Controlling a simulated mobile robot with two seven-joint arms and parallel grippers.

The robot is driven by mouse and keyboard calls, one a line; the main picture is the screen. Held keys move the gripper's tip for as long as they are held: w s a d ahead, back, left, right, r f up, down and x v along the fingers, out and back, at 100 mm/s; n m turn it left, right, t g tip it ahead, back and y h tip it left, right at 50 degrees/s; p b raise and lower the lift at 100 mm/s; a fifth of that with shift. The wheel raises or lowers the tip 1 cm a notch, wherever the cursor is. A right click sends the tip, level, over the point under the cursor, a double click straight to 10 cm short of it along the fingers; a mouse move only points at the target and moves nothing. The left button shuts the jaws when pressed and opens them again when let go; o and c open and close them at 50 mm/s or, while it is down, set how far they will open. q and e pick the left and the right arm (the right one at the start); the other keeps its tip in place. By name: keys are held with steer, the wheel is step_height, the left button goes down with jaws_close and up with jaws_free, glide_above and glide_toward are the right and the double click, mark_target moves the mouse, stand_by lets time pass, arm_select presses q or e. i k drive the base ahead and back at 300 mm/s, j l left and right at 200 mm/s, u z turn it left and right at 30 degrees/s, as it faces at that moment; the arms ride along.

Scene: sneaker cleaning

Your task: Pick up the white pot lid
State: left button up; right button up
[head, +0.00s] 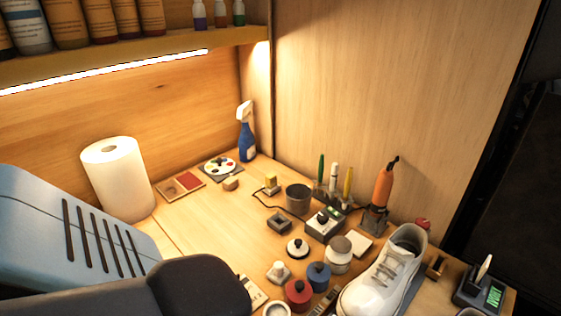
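A small white lid-like piece with a raised knob (279,272) lies on the bench, left of the red pot (298,292) and the blue pot (318,276); it looks like the white pot lid. A white disc with a dark centre (298,248) lies just behind it. A pale open-topped pot (277,309) is cut off by the bottom edge. A larger whitish jar (338,254) stands to the right. My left arm fills the lower left and hides part of the bench. Neither gripper's fingertips show.
A white sneaker (385,276) stands at the right front, with an orange tool (383,188) behind it. A grey cup (298,198) and a control box (324,223) stand behind the pots. A paper roll (118,180) stands at left. The bench's left middle is clear.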

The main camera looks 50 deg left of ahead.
mark_target(297, 247)
steer(key=u, duration=0.45)
steer(key=i+l+u, duration=0.1)
steer(key=u, duration=0.3)
steer(key=l+u, duration=0.1)
steer(key=u, duration=0.35)
steer(key=l+u, duration=0.1)
steer(key=u, duration=0.3)
steer(key=i, duration=0.05)
